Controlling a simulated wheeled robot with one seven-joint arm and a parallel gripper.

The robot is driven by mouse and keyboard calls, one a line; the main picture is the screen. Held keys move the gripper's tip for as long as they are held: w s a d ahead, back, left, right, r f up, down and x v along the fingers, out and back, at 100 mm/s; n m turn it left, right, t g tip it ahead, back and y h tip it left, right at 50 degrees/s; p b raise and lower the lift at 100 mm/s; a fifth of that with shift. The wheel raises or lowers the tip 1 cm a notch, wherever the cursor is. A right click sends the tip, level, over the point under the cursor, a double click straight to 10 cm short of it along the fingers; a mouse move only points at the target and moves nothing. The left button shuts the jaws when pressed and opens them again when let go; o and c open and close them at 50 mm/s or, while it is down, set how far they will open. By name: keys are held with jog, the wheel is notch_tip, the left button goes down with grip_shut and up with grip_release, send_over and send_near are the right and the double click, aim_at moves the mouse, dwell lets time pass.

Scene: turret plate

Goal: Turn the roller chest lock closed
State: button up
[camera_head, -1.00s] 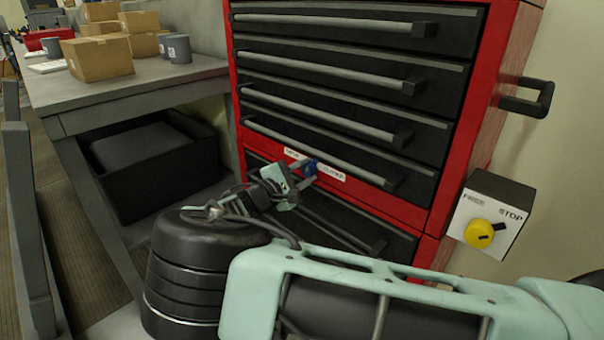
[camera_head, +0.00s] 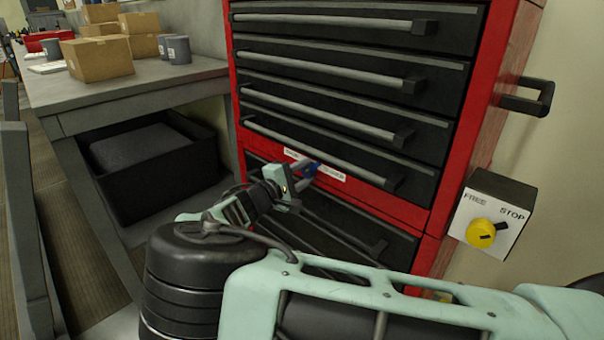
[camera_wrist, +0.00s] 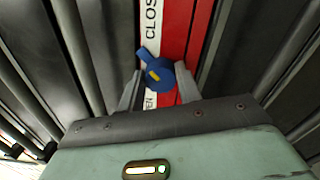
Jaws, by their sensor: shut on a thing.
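The roller chest lock is a blue knob (camera_wrist: 157,74) with a yellow mark, set on the red strip between drawers. In the head view the lock (camera_head: 311,169) shows small beside my fingertips. My gripper (camera_wrist: 160,88) is shut on the blue knob, one finger on each side. In the head view my gripper (camera_head: 304,176) reaches the strip from the left. A white label reads "CLOS" (camera_wrist: 152,20) above the knob, and a partly hidden label ending in "EN" (camera_wrist: 150,99) is below it. The knob's lever points up-left, towards the "CLOS" side, in the wrist view.
The red roller chest (camera_head: 458,130) has black drawers with long grey bar handles close around my gripper. A white switch box (camera_head: 492,222) with a yellow knob is on its right side. A grey bench (camera_head: 190,85) with boxes and cups stands left, a black bin (camera_head: 160,185) beneath.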

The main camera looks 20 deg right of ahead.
jog(key=o, duration=1)
jog(key=shift+w+a+r, duration=0.15)
jog(key=shift+a, duration=0.1)
jog(key=shift+d, duration=0.1)
jog(key=v, duration=1.7)
jog(key=shift+a+p, duration=0.25)
jog(key=shift+p, duration=0.1)
